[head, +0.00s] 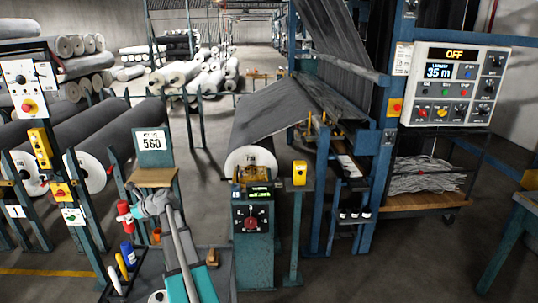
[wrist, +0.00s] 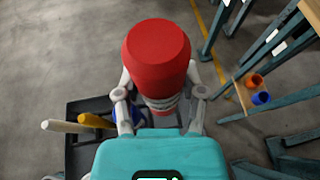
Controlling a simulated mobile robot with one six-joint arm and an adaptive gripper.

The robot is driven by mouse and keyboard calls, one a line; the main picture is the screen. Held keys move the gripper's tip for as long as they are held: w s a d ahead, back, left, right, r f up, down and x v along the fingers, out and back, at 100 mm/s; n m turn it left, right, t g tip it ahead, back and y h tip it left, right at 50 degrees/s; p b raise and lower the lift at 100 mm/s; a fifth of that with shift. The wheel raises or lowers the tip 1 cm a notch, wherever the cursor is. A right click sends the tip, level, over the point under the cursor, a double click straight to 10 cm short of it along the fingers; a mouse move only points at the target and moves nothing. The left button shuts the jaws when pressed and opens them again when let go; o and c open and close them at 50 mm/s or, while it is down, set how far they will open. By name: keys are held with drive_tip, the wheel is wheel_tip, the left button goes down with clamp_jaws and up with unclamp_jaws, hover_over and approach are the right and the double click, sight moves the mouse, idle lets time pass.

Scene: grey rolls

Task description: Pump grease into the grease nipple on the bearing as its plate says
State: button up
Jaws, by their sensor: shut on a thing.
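A red cylinder (wrist: 158,58) with a pale band of print lower down stands between the two fingers of my gripper (wrist: 160,94) in the wrist view. The fingers are shut on its sides. In the head view the red cylinder (head: 124,211) shows at the left of my gripper (head: 139,210), above a dark tray. I cannot make out whether it is a grease can or another tool. I cannot identify the bearing, its grease nipple or its plate in either view.
The dark tray (wrist: 82,160) holds a yellow handle (wrist: 95,121), a white handle (wrist: 65,127) and a blue bottle (head: 127,252). A green post with a red knob (head: 250,223) stands to the right.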

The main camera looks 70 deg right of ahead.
sight(127, 205)
drive_tip(key=shift+r+p, duration=1.1)
drive_tip(key=shift+r, duration=0.55)
drive_tip(key=shift+w+a, duration=0.1)
drive_tip(key=shift+a, duration=0.1)
